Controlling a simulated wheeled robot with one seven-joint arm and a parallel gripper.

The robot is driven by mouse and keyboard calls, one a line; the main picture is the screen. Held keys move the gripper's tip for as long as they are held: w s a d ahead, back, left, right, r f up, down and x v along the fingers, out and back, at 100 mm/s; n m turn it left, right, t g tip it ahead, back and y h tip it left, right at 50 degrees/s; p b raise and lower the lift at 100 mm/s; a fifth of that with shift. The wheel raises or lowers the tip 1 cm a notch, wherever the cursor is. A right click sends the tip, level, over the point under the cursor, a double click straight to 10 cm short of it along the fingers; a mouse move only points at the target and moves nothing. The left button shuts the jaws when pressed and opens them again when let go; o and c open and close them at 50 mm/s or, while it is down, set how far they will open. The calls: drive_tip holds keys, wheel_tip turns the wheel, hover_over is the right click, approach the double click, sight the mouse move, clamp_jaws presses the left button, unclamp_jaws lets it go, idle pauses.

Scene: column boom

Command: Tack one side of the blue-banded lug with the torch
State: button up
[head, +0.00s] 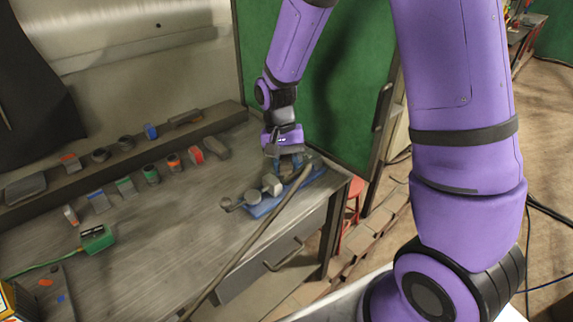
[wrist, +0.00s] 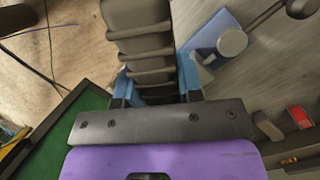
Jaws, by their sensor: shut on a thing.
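My gripper (head: 288,160) is at the right end of the bench, over a blue plate (head: 262,208). In the wrist view its blue fingers (wrist: 158,85) are shut on the dark ribbed handle of the torch (wrist: 140,40). A thick grey-brown hose (head: 255,242) runs from the gripper across the bench's front edge. The torch tip is hidden in both views. No lug with a clear blue band can be picked out. A small blue-marked piece (head: 97,201) lies in the row on the bench, and a blue piece (head: 151,132) sits on the back ledge.
Round grey pieces and a pale block (head: 272,184) stand on or beside the blue plate. Several colour-marked parts line the bench. A green box (head: 96,237) with a cable is at left. A green panel (head: 330,80) stands behind my gripper. The middle bench is clear.

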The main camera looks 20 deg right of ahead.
drive_tip(key=shift+r, duration=0.1)
drive_tip(key=shift+s+a+r, duration=0.15)
drive_tip(key=shift+a+r, duration=0.05)
drive_tip(key=shift+r, duration=1.25)
drive_tip(key=shift+s+a+r, duration=0.15)
drive_tip(key=shift+s+r, duration=0.05)
drive_tip(key=shift+r, duration=1.2)
drive_tip(key=shift+s+a+r, duration=0.15)
drive_tip(key=shift+a+r, duration=0.05)
drive_tip(key=shift+r, duration=1.25)
